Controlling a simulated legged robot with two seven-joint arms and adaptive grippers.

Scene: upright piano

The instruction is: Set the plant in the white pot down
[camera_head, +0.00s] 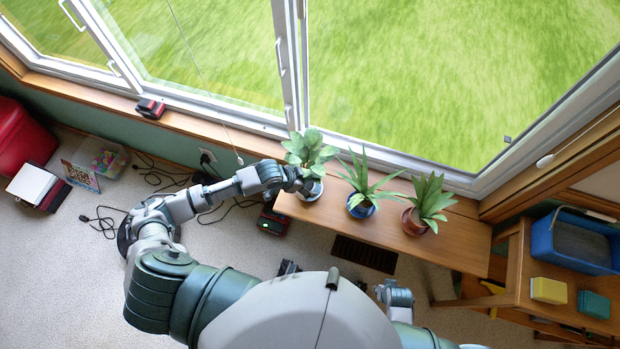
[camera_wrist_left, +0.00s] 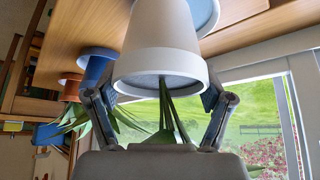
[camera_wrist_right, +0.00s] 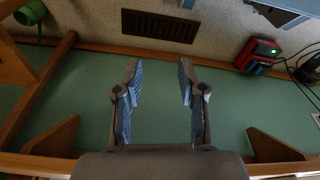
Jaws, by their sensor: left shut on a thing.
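The leafy plant (camera_head: 310,150) stands in a white pot (camera_head: 313,190) at the left end of the wooden bench top (camera_head: 455,245) under the window. My left gripper (camera_head: 298,184) is at the pot's left side, shut on it. In the left wrist view the white pot (camera_wrist_left: 163,40) fills the space between the fingers (camera_wrist_left: 160,92), upside down in the picture, its leaves hanging below the rim. A pale blue saucer (camera_wrist_left: 206,14) shows partly behind the pot's base. I cannot tell whether the base touches anything. My right gripper (camera_wrist_right: 158,85) is open and empty.
A plant in a blue pot (camera_head: 361,208) and one in a terracotta pot (camera_head: 413,222) stand to the right on the bench. A blue bin (camera_head: 575,240) sits on the right shelf. Cables and a red-black device (camera_head: 272,220) lie left of the bench.

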